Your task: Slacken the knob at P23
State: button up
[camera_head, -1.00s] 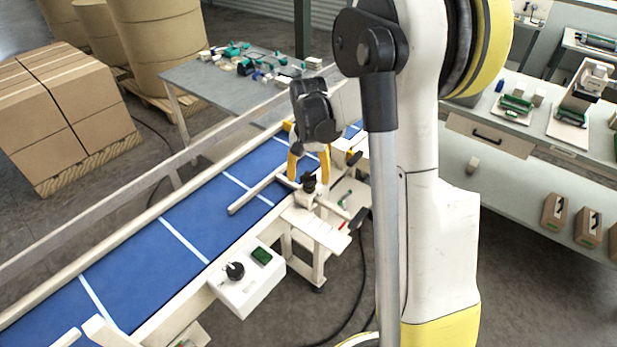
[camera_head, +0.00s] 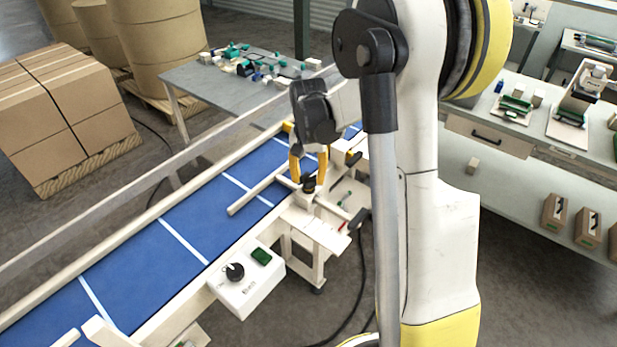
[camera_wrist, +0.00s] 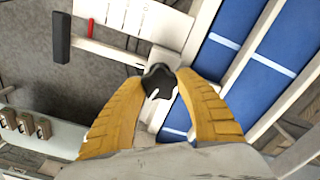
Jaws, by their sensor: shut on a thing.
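A black lobed knob (camera_wrist: 159,82) sits on a cream clamp block beside the blue conveyor, in the middle of the wrist view. In the head view the knob (camera_head: 309,184) shows between the yellow fingers at the conveyor's near side. My gripper (camera_wrist: 160,84) has its two yellow fingertips closed on the knob from both sides. In the head view my gripper (camera_head: 308,178) reaches down over the clamp. A cream guide bar (camera_head: 256,192) runs from the clamp out over the belt. I cannot read a P23 label.
The blue conveyor belt (camera_head: 180,225) runs diagonally with cream side rails. A white control box (camera_head: 246,283) with a black dial and green button hangs on its near side. A black-handled part (camera_wrist: 62,38) stands near the clamp. A grey table (camera_head: 235,95) with small parts is behind.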

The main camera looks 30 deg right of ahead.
aim_at(308, 177)
jog(key=shift+n, duration=0.5)
jog(key=shift+n+b, duration=0.95)
jog(key=shift+n, duration=1.55)
jog(key=o, duration=1.2)
notch_tip(308, 177, up, 12)
